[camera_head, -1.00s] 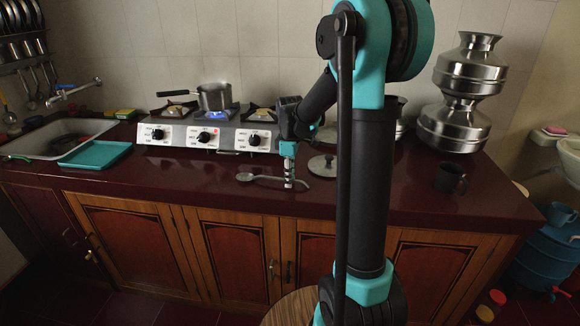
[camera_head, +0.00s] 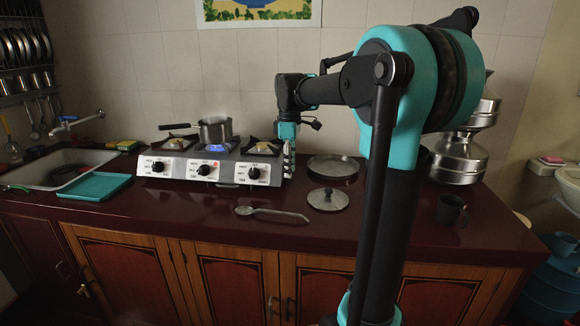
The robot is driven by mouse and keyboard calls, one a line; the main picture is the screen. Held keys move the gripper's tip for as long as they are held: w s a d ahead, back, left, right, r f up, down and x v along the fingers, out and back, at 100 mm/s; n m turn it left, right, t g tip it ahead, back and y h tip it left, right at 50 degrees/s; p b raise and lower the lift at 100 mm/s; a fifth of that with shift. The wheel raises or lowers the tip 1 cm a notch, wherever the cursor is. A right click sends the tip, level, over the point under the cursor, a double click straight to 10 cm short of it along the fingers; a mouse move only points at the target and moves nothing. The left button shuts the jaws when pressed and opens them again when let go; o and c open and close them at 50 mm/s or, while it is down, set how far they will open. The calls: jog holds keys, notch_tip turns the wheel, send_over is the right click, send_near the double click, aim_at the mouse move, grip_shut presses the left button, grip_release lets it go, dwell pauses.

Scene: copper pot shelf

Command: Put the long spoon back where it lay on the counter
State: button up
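The long spoon (camera_head: 274,213) lies flat on the dark red counter (camera_head: 220,222), in front of the stove. Its bowl end points left and its handle runs to the right. My gripper (camera_head: 288,168) points down at the right end of the stove, raised and apart from the spoon, with no spoon in it. Its fingers show small and edge-on, so I cannot tell whether they are open or shut.
The three-burner stove (camera_head: 215,165) carries a saucepan (camera_head: 215,130). A lid (camera_head: 328,199) lies right of the spoon, with a round pan (camera_head: 333,167) behind it. A dark mug (camera_head: 450,210) stands farther right. The counter left of the spoon is clear.

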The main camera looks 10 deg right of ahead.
jog(key=s+d+f+m+t, duration=0.2)
jog(key=s+f+m, duration=0.4)
jog(key=s+f, duration=0.5)
jog(key=s+d+f+m+t, duration=0.2)
jog(key=s+f+m, duration=0.5)
jog(key=s+f, duration=0.4)
jog(key=shift+d+f, duration=0.3)
jog(key=shift+f, duration=0.2)
